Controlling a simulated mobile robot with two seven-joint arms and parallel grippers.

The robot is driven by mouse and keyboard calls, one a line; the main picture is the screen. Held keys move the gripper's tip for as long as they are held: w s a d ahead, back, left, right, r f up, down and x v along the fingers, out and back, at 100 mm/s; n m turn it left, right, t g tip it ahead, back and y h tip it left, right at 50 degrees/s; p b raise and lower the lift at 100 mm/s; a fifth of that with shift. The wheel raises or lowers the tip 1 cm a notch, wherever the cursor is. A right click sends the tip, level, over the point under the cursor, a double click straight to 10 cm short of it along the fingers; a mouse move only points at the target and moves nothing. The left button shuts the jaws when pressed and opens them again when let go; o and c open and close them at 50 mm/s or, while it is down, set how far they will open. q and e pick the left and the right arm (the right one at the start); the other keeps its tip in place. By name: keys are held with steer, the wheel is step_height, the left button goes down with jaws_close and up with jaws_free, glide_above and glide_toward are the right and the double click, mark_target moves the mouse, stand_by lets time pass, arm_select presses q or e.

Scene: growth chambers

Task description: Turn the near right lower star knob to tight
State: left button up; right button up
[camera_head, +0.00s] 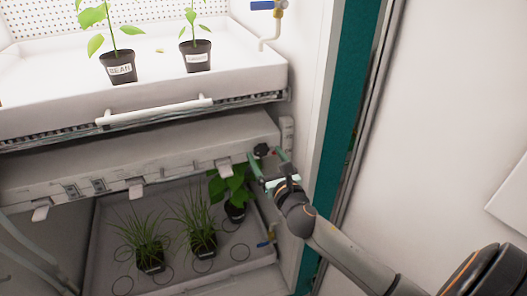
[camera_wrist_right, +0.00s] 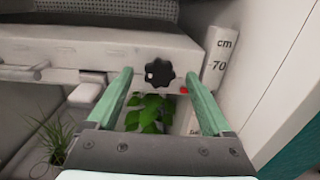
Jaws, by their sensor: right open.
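The black star knob (camera_head: 261,150) sits on the front right end of the grey lamp panel (camera_head: 120,165), below the upper tray. It also shows in the right wrist view as a dark lobed knob (camera_wrist_right: 159,73) with a small white mark on its left side. My right gripper (camera_head: 267,160) is open, with its two green fingers pointing at the knob. In the right wrist view the fingers (camera_wrist_right: 160,80) stand to the left and right of the knob, with a gap on both sides. My left gripper is not in view.
A white upper tray (camera_head: 240,72) with potted plants and a white handle (camera_head: 155,111) is above. Grassy pots (camera_head: 150,255) stand in the lower tray. A scale marked cm and 70 (camera_wrist_right: 217,65) is right of the knob, and a leafy plant (camera_wrist_right: 150,113) is below it.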

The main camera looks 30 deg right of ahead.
mark_target(261, 150)
steer(key=shift+x, duration=1.2)
steer(key=shift+c, duration=0.2)
jaws_close()
